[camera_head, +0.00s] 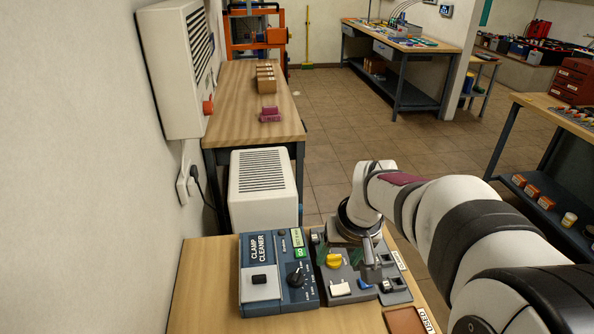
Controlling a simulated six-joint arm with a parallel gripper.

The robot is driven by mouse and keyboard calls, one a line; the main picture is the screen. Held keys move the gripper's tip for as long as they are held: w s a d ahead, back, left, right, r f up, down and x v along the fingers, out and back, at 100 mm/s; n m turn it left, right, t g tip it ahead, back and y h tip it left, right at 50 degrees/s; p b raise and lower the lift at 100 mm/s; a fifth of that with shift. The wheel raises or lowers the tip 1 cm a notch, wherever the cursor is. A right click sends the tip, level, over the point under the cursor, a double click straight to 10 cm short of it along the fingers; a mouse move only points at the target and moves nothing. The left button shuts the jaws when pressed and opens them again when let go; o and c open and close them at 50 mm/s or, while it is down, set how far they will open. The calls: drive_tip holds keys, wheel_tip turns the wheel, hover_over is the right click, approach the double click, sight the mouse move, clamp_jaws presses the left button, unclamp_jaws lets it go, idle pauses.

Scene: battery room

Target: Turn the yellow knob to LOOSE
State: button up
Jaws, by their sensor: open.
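The yellow knob (333,260) sits on a grey panel (335,298) on the near wooden bench. Its LOOSE marking is too small to read. My gripper (370,263) is just to the right of the yellow knob, pointing down over the panel, apart from the knob as far as I can see. It is open and holds nothing visible. My wrist hides the far right part of the panel. A white switch (340,288) and a blue part (363,284) are on the same panel, nearer the front.
A blue box marked CLAMP CLEANER (262,250), with a black knob (296,275), stands left of the panel. A brown tray (405,320) lies at front right. A white vented unit (264,190) stands behind the bench. The bench's front left is bare.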

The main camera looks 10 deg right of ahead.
sight(335, 256)
drive_tip(key=shift+o, duration=0.6)
drive_tip(key=w+d+f+n+t, duration=0.1)
drive_tip(key=w+d+f, duration=0.2)
drive_tip(key=w, duration=0.5)
drive_tip(key=shift+w+d+f+h, duration=0.2)
drive_tip(key=shift+d+h, duration=0.1)
drive_tip(key=shift+d, duration=0.4)
drive_tip(key=x, duration=1.4)
drive_tip(key=shift+w+f, duration=0.2)
drive_tip(key=shift+f, duration=0.15)
clamp_jaws()
